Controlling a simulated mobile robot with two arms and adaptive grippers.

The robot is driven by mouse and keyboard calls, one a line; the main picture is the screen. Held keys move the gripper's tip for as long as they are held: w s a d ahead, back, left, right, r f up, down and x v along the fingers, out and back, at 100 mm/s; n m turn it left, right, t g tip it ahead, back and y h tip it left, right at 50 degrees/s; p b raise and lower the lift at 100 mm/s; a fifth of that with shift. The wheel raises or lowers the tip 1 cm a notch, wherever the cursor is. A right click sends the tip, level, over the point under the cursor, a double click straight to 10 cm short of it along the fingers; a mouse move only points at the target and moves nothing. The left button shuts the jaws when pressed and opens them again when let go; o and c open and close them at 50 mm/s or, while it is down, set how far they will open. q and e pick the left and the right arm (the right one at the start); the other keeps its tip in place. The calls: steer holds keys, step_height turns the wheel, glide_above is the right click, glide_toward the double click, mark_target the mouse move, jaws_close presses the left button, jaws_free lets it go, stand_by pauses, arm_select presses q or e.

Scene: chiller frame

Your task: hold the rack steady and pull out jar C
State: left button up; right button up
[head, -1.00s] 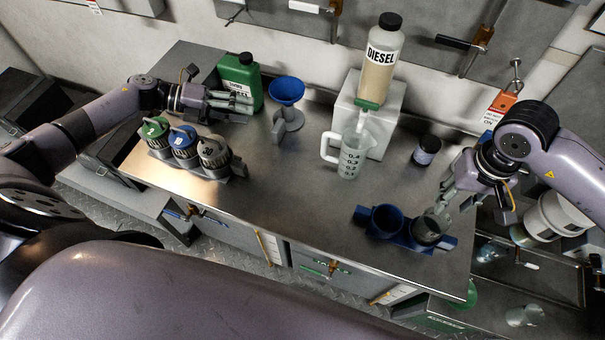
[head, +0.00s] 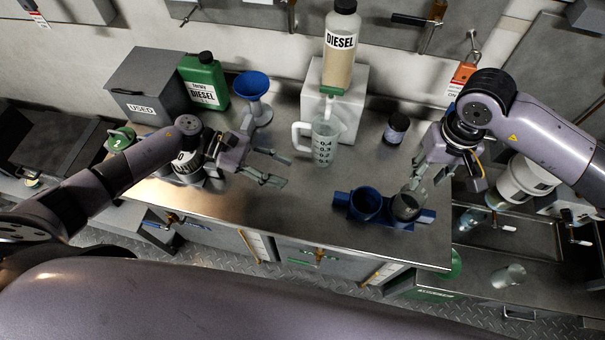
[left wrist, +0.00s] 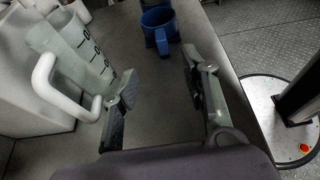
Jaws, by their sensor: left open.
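A blue rack (head: 386,217) with two round holders stands near the table's front right. Its left holder (head: 366,203) looks empty; it also shows in the left wrist view (left wrist: 158,27). The right holder has a dark-looking jar (head: 408,206), whose label I cannot read. My right gripper (head: 416,185) is at that jar's rim from above; its fingers overlap the rim and I cannot tell whether they grip it. My left gripper (head: 281,169) is open and empty over the table, left of the rack and pointing toward it, clear of it.
A measuring jug (head: 323,143) stands close behind my left gripper, under a diesel bottle (head: 341,45) on a white block (head: 350,85). A small dark jar (head: 396,127) and a blue funnel (head: 252,85) stand further back. Capped containers at left are partly hidden by my left arm.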

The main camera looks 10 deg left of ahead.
mark_target(339, 195)
arm_select(q)
steer(key=x, duration=1.7)
steer(key=shift+d+f, duration=0.1)
steer(key=shift+d, duration=0.05)
steer(key=shift+c, duration=0.4)
jaws_close()
arm_select(e)
steer(key=shift+o, duration=0.4)
